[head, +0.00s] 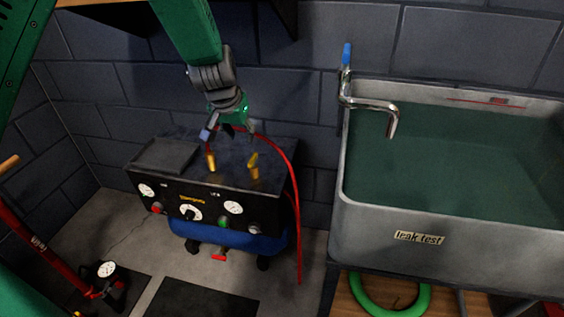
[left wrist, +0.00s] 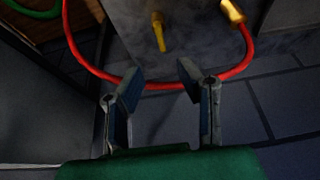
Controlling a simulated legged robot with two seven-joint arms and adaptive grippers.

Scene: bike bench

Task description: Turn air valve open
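The air compressor (head: 180,205) is a dark box with gauges on its front and a blue tank below. A yellow valve lever (head: 253,166) stands on its top at the right, and it also shows in the left wrist view (left wrist: 158,32). A brass fitting (head: 211,162) with a red hose stands to its left. My left gripper (head: 229,133) is open and empty, above and behind the compressor top. In the left wrist view its fingers (left wrist: 160,78) are spread, with the lever beyond their tips, apart from them. My right gripper is not in view.
A grey leak test sink (head: 400,215) with a tap (head: 375,104) stands right. A red floor pump (head: 45,250) stands at lower left.

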